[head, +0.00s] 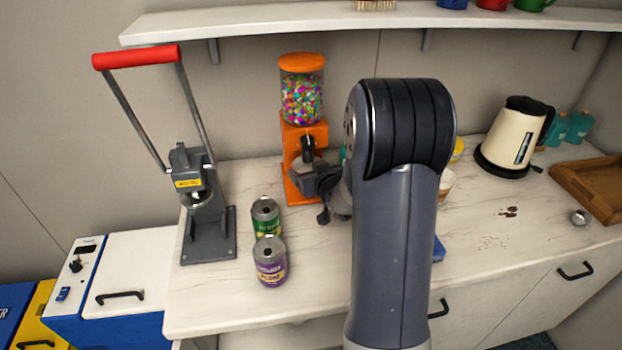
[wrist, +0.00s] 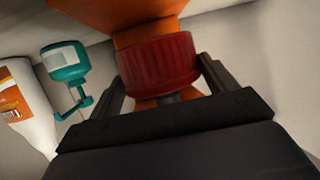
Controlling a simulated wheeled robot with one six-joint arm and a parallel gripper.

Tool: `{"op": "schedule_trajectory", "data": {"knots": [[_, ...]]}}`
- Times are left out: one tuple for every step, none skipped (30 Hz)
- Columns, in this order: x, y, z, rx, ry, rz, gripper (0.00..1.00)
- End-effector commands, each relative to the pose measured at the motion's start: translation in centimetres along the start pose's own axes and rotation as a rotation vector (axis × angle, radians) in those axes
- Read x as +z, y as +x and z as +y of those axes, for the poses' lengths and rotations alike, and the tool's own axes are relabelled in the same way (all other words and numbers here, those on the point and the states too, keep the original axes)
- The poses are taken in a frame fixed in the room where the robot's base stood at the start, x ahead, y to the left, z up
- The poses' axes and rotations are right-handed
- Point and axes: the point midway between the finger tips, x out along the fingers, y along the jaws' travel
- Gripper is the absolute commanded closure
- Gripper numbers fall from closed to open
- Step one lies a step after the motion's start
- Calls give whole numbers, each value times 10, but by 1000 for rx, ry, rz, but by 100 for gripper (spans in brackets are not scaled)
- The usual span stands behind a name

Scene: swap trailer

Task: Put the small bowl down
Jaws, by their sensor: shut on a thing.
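The small bowl (wrist: 157,62) is dark red and ribbed. In the wrist view it sits between the two fingers of my gripper (wrist: 162,75), which is shut on it. Part of the orange candy dispenser (wrist: 150,33) shows right behind the bowl. In the head view my gripper (head: 308,180) is at the front of the candy dispenser (head: 302,88), below its dark spout. I cannot make out the bowl there, and its contents are hidden.
Two cans, green (head: 265,214) and purple (head: 270,262), stand left of my gripper, near a grey lever press (head: 208,225). A cream kettle (head: 515,138) and a wooden tray (head: 595,185) are at the right. The wrist view shows a teal bottle (wrist: 66,62) and a white bottle (wrist: 24,105).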

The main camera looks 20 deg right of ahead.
Motion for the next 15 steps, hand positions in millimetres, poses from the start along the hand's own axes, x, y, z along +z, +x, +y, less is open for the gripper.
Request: {"op": "schedule_trajectory", "data": {"knots": [[2, 2, 0, 0, 0, -1, 48], [4, 3, 0, 0, 1, -2, 48], [9, 5, 0, 0, 3, -3, 48], [13, 6, 0, -1, 3, -3, 48], [17, 7, 0, -1, 2, -5, 48], [21, 9, 0, 0, 3, -3, 48], [24, 10, 0, 0, 3, -3, 48], [27, 11, 0, 0, 2, -3, 48], [30, 12, 0, 0, 1, -2, 48], [31, 12, 0, 0, 1, -1, 48], [32, 13, 0, 0, 1, 0, 48], [33, 13, 0, 0, 1, 0, 48], [33, 13, 0, 0, 1, 0, 48], [33, 13, 0, 0, 1, 1, 48], [33, 13, 0, 0, 1, 1, 48]]}}
